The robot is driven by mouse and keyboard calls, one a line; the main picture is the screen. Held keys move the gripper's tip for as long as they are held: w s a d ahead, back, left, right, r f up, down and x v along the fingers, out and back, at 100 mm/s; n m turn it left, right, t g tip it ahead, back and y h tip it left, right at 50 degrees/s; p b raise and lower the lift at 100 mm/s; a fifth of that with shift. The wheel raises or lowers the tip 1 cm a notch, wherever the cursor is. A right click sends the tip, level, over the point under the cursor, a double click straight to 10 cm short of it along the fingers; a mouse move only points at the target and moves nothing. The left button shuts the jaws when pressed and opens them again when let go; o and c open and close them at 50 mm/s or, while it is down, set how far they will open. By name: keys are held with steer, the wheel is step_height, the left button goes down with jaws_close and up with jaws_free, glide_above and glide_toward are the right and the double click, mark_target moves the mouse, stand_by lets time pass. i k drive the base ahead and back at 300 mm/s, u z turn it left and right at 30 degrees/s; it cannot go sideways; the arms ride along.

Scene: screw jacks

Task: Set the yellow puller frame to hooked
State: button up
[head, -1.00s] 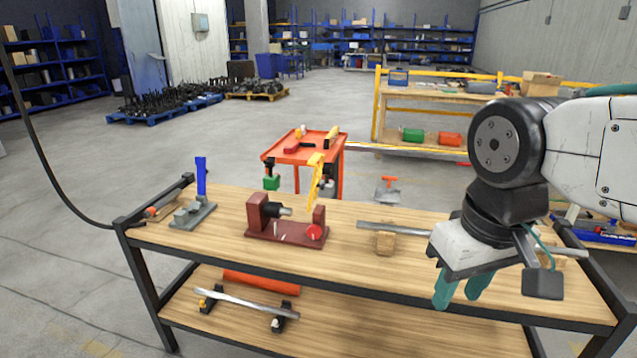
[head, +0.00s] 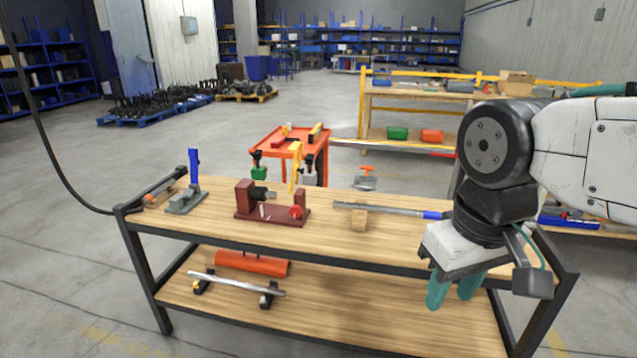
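The yellow puller frame (head: 296,166) appears as a narrow, slightly tilted yellow piece behind the workbench, in front of the orange cart. Its lower end is close to the red fixture's outline, and I cannot tell what it rests on or whether it is hooked. My gripper (head: 454,289) hangs at the right, in front of the bench, with its two teal fingers pointing down and apart. It is open and empty, well away from the yellow frame.
The orange cart (head: 290,143) stands behind. The bench's front middle is clear.

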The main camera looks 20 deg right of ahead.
mark_target(297, 169)
steer(key=z, duration=0.55)
steer(key=i, duration=1.2)
steer(key=u, duration=0.75)
